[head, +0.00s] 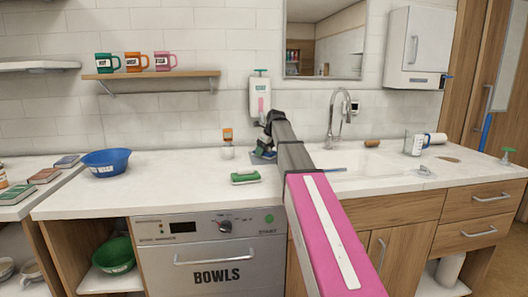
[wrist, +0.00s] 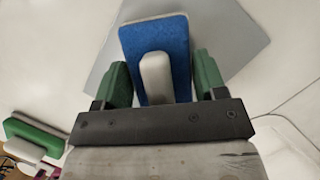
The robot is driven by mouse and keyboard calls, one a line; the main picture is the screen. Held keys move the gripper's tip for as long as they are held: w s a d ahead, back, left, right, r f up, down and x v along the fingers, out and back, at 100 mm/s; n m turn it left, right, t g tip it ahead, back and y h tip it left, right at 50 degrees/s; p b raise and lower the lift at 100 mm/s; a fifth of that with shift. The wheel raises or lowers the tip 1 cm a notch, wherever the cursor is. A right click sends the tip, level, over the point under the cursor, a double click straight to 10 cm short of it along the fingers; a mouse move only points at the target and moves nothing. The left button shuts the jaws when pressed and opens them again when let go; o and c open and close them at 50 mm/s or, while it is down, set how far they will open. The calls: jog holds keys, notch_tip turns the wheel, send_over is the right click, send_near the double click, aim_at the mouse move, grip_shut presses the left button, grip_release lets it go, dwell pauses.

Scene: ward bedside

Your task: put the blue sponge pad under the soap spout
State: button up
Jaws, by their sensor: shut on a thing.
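The blue sponge pad (wrist: 180,40) has a pale handle block on top. In the wrist view my gripper (wrist: 160,85) is shut on the pad, with a green finger on each side of it. The pad is over a flat grey plate (wrist: 228,40); I cannot tell whether it touches it. In the head view my gripper (head: 265,149) is low at the back of the counter, below the wall soap dispenser (head: 260,97). My arm hides part of the area under the spout, and the pad is small there.
A green sponge pad (head: 245,177) lies on the counter (head: 190,180) in front left of my gripper. A small orange-topped bottle (head: 227,143) stands just left of it. A blue bowl (head: 106,162) is further left. The tap (head: 338,115) and sink are to the right.

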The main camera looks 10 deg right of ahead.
jog(key=o, duration=0.8)
jog(key=shift+f, duration=0.1)
jog(key=shift+o, duration=0.2)
jog(key=v, duration=1.2)
